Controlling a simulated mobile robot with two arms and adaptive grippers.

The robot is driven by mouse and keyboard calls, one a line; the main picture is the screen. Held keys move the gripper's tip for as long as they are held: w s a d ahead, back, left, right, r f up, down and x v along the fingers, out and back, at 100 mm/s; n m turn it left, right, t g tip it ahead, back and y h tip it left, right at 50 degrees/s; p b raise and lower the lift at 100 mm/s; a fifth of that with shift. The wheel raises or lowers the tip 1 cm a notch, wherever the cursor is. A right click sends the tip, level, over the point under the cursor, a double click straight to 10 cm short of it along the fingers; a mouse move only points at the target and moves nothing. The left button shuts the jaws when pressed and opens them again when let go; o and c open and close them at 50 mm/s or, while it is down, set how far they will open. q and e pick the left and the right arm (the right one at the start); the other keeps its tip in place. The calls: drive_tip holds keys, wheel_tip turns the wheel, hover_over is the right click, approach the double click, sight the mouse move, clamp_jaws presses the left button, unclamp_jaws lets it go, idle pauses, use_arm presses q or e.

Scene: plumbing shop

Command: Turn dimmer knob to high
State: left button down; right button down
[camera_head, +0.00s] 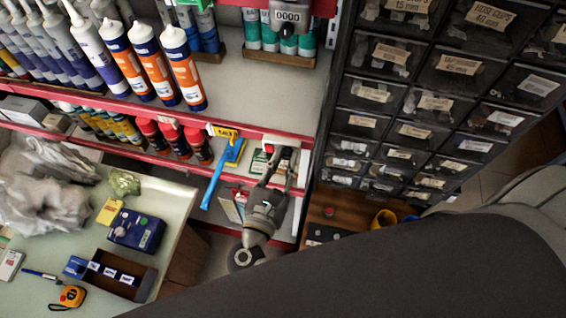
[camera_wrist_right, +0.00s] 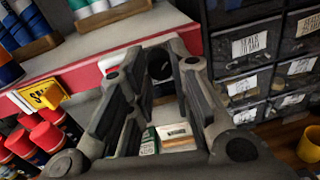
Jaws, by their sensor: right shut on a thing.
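My right gripper (camera_head: 280,160) is at the red shelf edge, its fingers pointing up and away from me. Its fingertips close at a small white fixture (camera_head: 282,141) on that edge, which I take to be the dimmer. In the right wrist view the gripper (camera_wrist_right: 152,68) fills the middle, with its tips around a dark, rounded piece that looks like the dimmer knob (camera_wrist_right: 160,66). The fingers cover most of the knob, so its setting cannot be read. A white part of the fixture (camera_wrist_right: 110,62) shows beside the left finger. My left gripper is not in view.
A blue-handled tool (camera_head: 214,178) hangs left of the gripper. Small packets (camera_wrist_right: 175,135) lie behind the fingers. Labelled drawers (camera_head: 405,100) stand close on the right. Tubes (camera_head: 150,65) and red-capped cans (camera_head: 170,132) fill the left shelves. A cluttered counter (camera_head: 165,208) is lower left.

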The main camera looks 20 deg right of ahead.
drive_tip(key=shift+r+m+b, duration=0.15)
drive_tip(key=shift+m+b, duration=0.25)
drive_tip(key=shift+m, duration=1.7)
drive_tip(key=c, duration=1.5)
unclamp_jaws()
drive_tip(key=shift+w, duration=0.1)
drive_tip(key=shift+c, duration=0.2)
drive_tip(key=shift+w+d, duration=0.1)
